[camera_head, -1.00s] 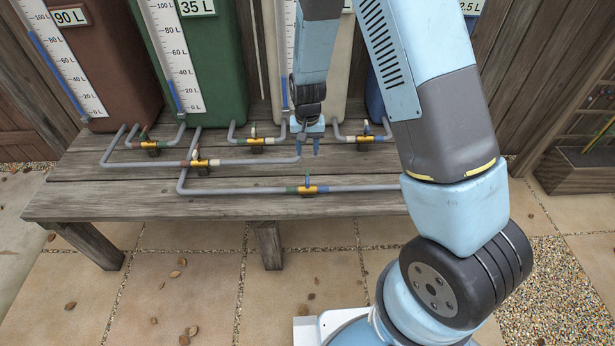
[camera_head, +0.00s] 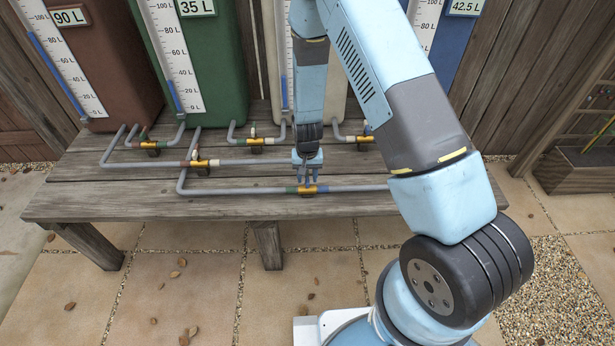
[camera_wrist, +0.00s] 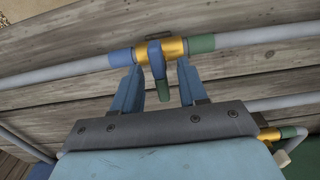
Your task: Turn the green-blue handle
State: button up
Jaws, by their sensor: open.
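The green-blue handle (camera_wrist: 158,66) sits on a brass valve (camera_wrist: 174,48) in the wrist view. It is blue near the valve and green at its free end, which points toward my palm. The valve has a blue band on one side and a green band on the other. My gripper (camera_wrist: 159,80) is open, with one finger on each side of the handle and gaps on both sides. In the head view my gripper (camera_head: 307,178) is at the front pipe's brass valve (camera_head: 308,190) and hides most of the handle.
The wooden bench (camera_head: 120,208) carries grey pipes with several other brass valves, including one left of my gripper (camera_head: 202,163). A brown tank (camera_head: 110,60), a green tank (camera_head: 225,70) and a blue tank (camera_head: 455,50) stand behind. Open paving lies in front.

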jog(key=shift+f, duration=0.35)
grip_shut()
